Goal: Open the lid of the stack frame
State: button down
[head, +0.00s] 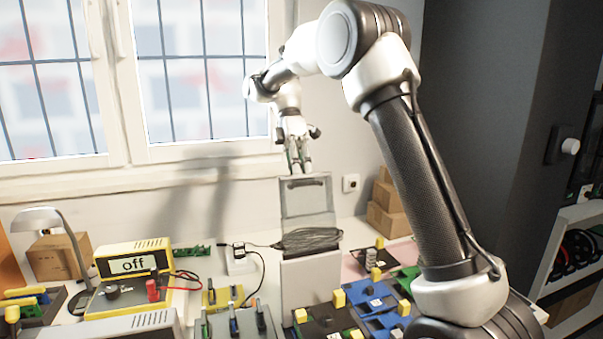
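The stack frame (311,284) is a pale grey box on the table, right of the middle of the view. A dark coiled cable (308,240) lies across its top. Its grey lid (306,203) stands raised, nearly upright at the back, with a dark handle slot near its upper edge. My gripper (299,168) points down just above the lid's top edge, with its two fingers a little apart and nothing seen between them. I cannot tell whether the fingertips touch the lid.
A white plug adapter (238,260) is beside the frame. Blue and dark trays with yellow blocks (378,305) lie in front right. Cartons (388,215) stand behind. Window and wall close the back.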

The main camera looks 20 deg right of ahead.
jog(key=shift+s+a+f+g, duration=0.1)
jog(key=shift+s+f+g, duration=0.1)
jog(key=shift+f, duration=0.3)
jog(key=shift+s+f+g, duration=0.1)
jog(key=shift+s+f, duration=0.05)
jog(key=shift+f, duration=0.35)
jog(key=c, duration=1)
grip_release()
jog(key=shift+c, duration=0.4)
jog(key=shift+c, duration=0.2)
jog(key=shift+r, duration=0.15)
